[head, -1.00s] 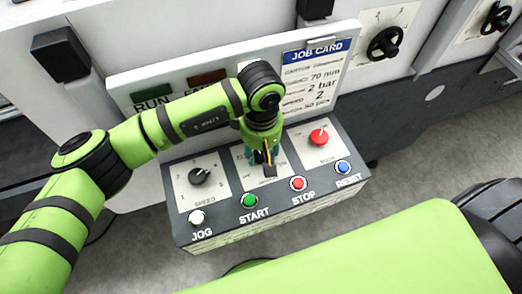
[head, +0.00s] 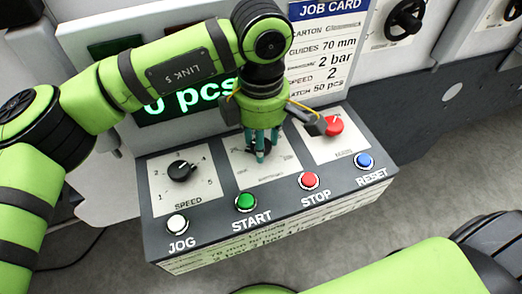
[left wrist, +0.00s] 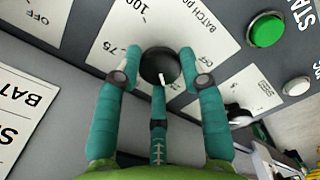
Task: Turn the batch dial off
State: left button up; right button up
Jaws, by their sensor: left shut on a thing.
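The batch dial (left wrist: 157,66) is a black round knob with a white pointer mark, on a white plate (left wrist: 215,28) printed "BATCH pcs", "100" and "75". In the left wrist view the mark points down the picture; a small label right of the knob is hard to read. My left gripper (left wrist: 160,72) is shut on the knob, teal fingers on both sides of it. In the head view my left gripper (head: 262,152) comes down onto the middle plate (head: 242,174) of the control box and mostly hides the dial. My right gripper is not in view.
The speed dial (head: 181,171) is left of the gripper and a red knob (head: 333,125) close on its right. JOG (head: 177,224), START (head: 245,202), STOP (head: 308,181) and RESET (head: 364,160) buttons line the front. Behind, a display (head: 190,100) reads "0 pcs" beside the job card (head: 325,50).

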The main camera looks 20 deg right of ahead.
pick_arm(q)
jog(key=n+b, duration=0.6)
jog(key=shift+f, duration=0.3)
jog(key=n+b, duration=0.3)
jog(key=shift+r+n, duration=0.1)
jog(key=shift+n, duration=0.3)
jog(key=shift+r+n+b, duration=0.1)
jog(key=shift+n+b, duration=0.9)
jog(key=shift+n, duration=1)
jog(key=o, duration=1.1)
jog(key=shift+o, duration=0.2)
jog(key=shift+r, duration=0.1)
